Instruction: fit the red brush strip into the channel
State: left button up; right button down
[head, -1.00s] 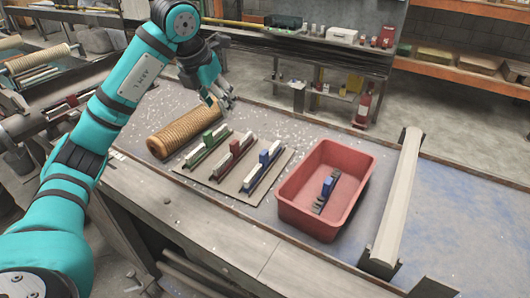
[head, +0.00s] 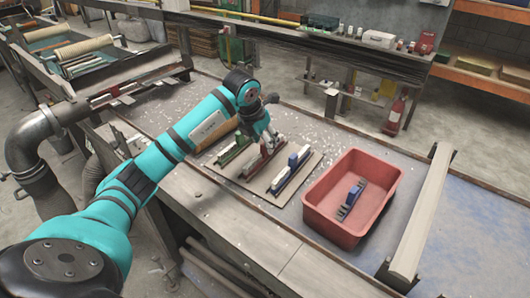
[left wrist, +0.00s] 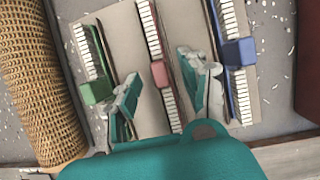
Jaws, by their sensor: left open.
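The red brush strip (left wrist: 149,27) is the middle one of three strips lying on a flat tan board (head: 311,164). It has pale bristles and a red block (left wrist: 160,75) on it. In the head view the red strip (head: 252,165) is partly hidden by my left gripper (head: 270,145).
A green strip (left wrist: 97,91) and a blue strip (left wrist: 238,52) lie on either side of the red one. A woven roll (left wrist: 40,85) lies beyond the green strip. A red bin (head: 335,227) holds a blue-handled brush (head: 352,195). Bench space right of the bar is clear.

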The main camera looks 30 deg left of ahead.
pick_arm(q)
jog(key=shift+x, duration=1.05)
grip_shut()
jog(key=shift+r, duration=0.1)
